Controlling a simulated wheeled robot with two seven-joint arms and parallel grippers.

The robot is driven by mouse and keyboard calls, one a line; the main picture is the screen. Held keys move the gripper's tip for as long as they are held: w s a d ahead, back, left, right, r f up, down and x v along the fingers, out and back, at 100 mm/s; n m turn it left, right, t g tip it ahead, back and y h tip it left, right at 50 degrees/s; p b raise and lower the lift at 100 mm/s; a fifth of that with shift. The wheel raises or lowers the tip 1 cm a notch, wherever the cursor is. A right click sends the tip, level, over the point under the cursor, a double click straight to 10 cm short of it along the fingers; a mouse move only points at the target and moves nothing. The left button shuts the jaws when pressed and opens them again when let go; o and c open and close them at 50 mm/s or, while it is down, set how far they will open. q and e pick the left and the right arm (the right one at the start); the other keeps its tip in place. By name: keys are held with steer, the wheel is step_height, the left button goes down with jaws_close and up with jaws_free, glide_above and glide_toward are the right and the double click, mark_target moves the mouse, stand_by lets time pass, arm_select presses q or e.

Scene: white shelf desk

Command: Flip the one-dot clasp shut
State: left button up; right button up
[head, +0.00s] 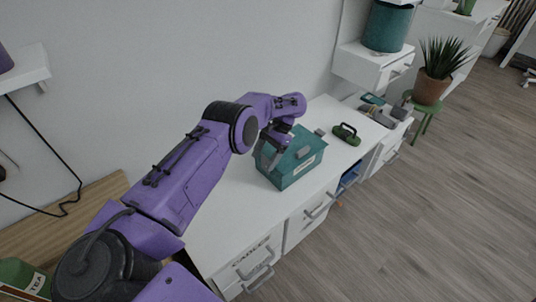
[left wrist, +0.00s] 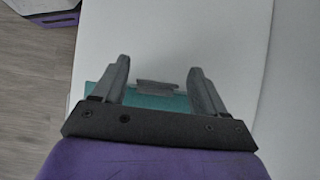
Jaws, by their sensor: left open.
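A teal box (head: 297,174) with a sloped lid stands on the white desk. A grey clasp (head: 303,153) shows on its lid, and another grey piece (head: 319,132) sticks up at its far right corner. I cannot make out any dots on them. My left gripper (head: 271,150) is over the left part of the box, its fingers pointing down. In the left wrist view the two fingers (left wrist: 160,72) are apart, with a grey clasp (left wrist: 157,86) and a strip of the teal box (left wrist: 150,101) visible between them. Nothing is held. My right gripper is not in view.
A green object with a dark handle (head: 346,134) lies on the desk (head: 225,215) right of the box. Grey items (head: 383,114) sit farther right, near a potted plant (head: 435,70) on a green stool. The desk's front area is clear.

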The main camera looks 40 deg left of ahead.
arm_select(q)
steer(key=b+v, duration=0.2)
steer(key=v, duration=0.3)
steer(key=shift+w+d+f, duration=0.1)
steer(key=shift+f, duration=0.05)
steer(key=shift+w+r, duration=0.1)
steer(key=shift+r, duration=0.3)
